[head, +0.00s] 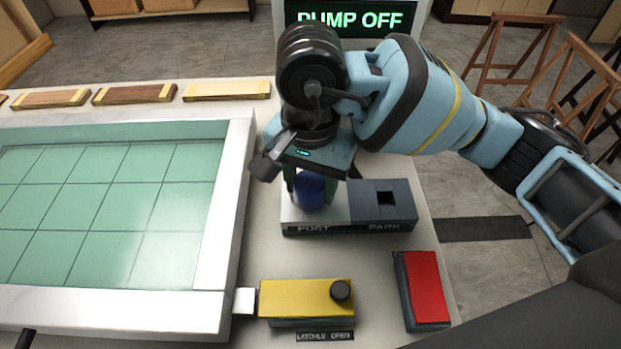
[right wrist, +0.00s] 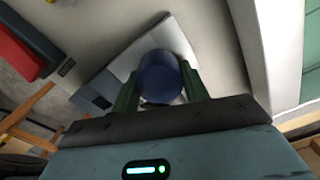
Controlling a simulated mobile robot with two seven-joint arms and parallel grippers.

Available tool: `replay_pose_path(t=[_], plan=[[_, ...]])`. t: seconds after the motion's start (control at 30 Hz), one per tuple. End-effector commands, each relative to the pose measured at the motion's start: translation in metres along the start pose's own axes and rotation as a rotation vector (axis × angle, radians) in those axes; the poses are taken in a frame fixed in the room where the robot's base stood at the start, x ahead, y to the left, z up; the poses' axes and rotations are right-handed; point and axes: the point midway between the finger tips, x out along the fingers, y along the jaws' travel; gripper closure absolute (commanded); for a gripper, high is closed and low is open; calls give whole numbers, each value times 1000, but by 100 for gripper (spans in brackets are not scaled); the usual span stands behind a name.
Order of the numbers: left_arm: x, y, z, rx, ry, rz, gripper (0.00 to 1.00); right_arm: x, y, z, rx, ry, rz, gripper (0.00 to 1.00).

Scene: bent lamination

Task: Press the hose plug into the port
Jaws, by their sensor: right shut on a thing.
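The hose plug is a dark blue rounded piece (head: 308,190), also seen in the right wrist view (right wrist: 160,78). My right gripper (head: 312,187) points down with its green fingers shut on the plug, one on each side. The plug is at the PORT side of a two-part block (head: 295,215). The port opening is hidden under the plug, so I cannot tell how deep the plug sits. The grey PARK side (head: 405,205) has an empty square hole. My left gripper is not in view.
A yellow box (head: 300,295) with a black knob stands in front, labelled LATCHED OPEN. A red pad (head: 427,288) lies to its right. A white-framed green panel (head: 110,215) fills the left. A screen (head: 350,18) behind reads PUMP OFF. Wood strips (head: 135,94) lie along the back.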

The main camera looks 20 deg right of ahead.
Motion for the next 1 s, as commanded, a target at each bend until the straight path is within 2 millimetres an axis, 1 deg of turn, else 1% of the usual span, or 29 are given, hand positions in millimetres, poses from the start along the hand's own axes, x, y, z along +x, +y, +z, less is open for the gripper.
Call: replay_pose_path(t=[0.8, 0.83, 1.0], plan=[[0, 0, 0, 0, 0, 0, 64, 0, 0, 0, 0, 1, -1, 80], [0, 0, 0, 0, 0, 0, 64, 0, 0, 0, 0, 1, -1, 51], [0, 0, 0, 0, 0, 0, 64, 0, 0, 0, 0, 1, -1, 30]])
